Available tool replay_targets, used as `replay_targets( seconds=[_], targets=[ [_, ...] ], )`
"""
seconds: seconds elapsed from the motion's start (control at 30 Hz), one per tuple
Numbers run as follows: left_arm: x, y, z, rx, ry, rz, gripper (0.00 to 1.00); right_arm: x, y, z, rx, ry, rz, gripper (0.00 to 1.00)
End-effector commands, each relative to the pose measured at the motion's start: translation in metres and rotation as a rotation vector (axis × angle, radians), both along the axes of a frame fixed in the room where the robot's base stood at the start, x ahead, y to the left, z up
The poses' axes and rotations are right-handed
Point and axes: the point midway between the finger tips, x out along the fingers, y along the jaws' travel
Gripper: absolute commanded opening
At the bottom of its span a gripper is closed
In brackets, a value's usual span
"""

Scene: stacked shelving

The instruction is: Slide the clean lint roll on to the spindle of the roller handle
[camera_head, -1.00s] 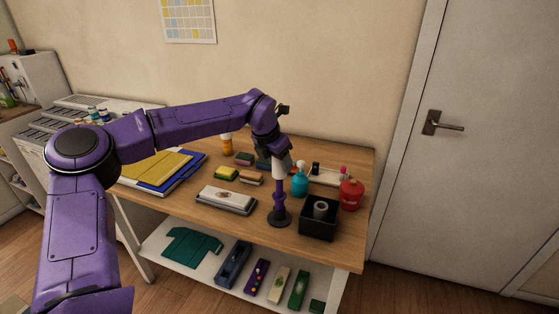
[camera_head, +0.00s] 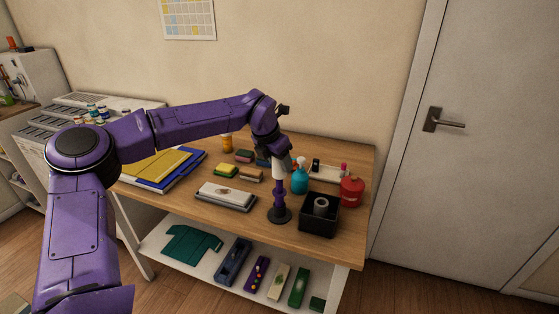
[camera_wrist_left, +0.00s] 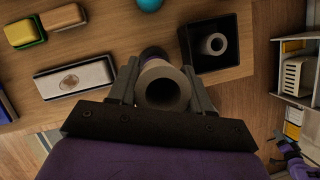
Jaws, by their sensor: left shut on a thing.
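My left gripper (camera_wrist_left: 160,88) is shut on a white hollow lint roll (camera_wrist_left: 162,88), which I look down into in the left wrist view. In the head view the roll (camera_head: 280,171) is upright directly above the purple roller handle (camera_head: 280,196), which stands on a round dark base (camera_head: 280,216). The spindle is hidden, and the roll's bore looks dark, so I cannot tell how far the roll is around it. A sliver of purple handle shows behind the roll in the wrist view. A purple arm end, seemingly my right (camera_wrist_left: 288,152), shows small at the lower right there.
A black open box (camera_head: 318,226) with a grey-white roll (camera_head: 321,206) stands right of the handle. A white-topped pad (camera_head: 225,197) lies left. Bare wood (camera_head: 250,224) shows at the front.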

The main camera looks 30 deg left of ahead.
Motion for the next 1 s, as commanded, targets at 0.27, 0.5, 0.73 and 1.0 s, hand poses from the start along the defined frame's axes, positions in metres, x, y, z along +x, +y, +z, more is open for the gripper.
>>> replay_targets(
  seconds=[0.27,0.5,0.73,1.0],
  targets=[
    [0.000,0.000,-0.005,0.000,0.000,0.000,0.34,0.000,0.000,-0.003,0.000,0.000,0.000,0.43],
    [0.000,0.000,-0.008,0.000,0.000,0.000,0.34,0.000,0.000,-0.006,0.000,0.000,0.000,0.43],
    [0.000,0.000,-0.011,0.000,0.000,0.000,0.34,0.000,0.000,-0.008,0.000,0.000,0.000,0.43],
    [0.000,0.000,-0.015,0.000,0.000,0.000,0.34,0.000,0.000,-0.010,0.000,0.000,0.000,0.43]
  ],
)
